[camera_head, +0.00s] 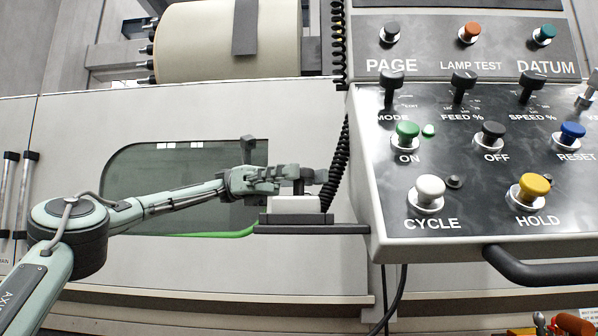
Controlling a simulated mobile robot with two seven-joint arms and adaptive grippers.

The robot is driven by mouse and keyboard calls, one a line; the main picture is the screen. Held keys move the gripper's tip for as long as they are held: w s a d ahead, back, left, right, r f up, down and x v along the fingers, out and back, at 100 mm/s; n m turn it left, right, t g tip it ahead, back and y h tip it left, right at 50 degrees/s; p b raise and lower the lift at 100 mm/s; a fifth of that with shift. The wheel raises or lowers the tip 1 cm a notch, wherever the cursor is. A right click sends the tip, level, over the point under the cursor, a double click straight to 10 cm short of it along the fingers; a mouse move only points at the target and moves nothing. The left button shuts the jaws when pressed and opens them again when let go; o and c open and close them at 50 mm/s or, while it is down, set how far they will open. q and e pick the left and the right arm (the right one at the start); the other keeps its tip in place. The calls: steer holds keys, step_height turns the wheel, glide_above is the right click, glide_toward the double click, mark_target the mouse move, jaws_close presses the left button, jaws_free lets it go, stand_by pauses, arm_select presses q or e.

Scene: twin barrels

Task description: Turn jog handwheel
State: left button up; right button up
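A small white box with a dark base (294,205), seemingly the jog handwheel unit, sits on a narrow dark shelf left of the control panel. A short dark upright part (299,187) stands on top of it, perhaps the wheel or its crank; the gripper partly hides it. My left gripper (305,177) reaches in from the left, with its fingers pointing right, at this dark part just above the box. The fingers overlap it in the view; I cannot tell whether they touch or grip it. My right gripper is not in view.
The control panel (470,190) with knobs and buttons fills the right side, with a dark rail (540,270) at its lower edge. A black coiled cable (340,165) hangs close right of the gripper. A machine door with a dark window (150,165) lies behind the arm.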

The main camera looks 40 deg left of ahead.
arm_select(q)
steer(key=shift+o, duration=1.2)
steer(key=shift+r, duration=0.15)
steer(key=shift+r, duration=0.1)
